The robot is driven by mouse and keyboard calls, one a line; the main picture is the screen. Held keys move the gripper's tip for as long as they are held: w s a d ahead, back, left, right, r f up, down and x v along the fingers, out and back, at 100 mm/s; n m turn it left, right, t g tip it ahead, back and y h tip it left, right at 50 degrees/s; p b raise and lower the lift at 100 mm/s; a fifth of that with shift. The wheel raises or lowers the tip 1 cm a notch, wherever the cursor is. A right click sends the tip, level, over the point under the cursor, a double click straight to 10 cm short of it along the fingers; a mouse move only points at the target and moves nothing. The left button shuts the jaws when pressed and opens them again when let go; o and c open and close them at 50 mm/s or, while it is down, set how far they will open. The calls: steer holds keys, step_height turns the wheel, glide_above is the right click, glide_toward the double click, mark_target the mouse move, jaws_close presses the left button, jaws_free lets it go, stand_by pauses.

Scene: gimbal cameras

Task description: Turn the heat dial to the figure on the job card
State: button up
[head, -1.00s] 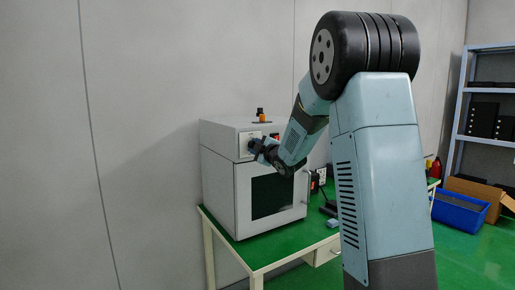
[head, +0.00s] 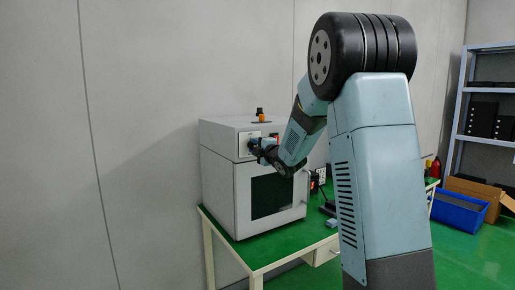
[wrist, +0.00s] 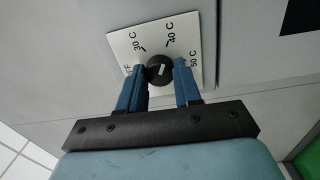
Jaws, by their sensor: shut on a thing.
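The heat dial (wrist: 159,71) is a round black knob with a short pale mark, on a white plate (wrist: 127,45) marked OFF (partly covered), 30 C, 40 C and 50 C. I cannot tell surely which figure the mark points at. My gripper (wrist: 159,68) has its two blue fingers on either side of the dial, shut on it. In the head view my gripper (head: 254,146) is at the upper front of the grey oven (head: 219,185), where it covers the dial. I cannot make out a job card that I can read.
The oven stands on a green table (head: 250,250), with a dark window in its door. A black and orange item (head: 260,114) sits on its top. Small dark tools lie right of it. A blue crate (head: 460,211) and a cardboard box are on the floor at the right.

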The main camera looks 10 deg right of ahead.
steer(key=shift+a+f, duration=0.1)
steer(key=shift+f, duration=0.15)
steer(key=o, duration=0.9)
steer(key=shift+c, duration=0.2)
steer(key=shift+o, duration=0.9)
steer(key=shift+r, duration=0.1)
steer(key=v, duration=1.3)
steer(key=shift+s, duration=0.4)
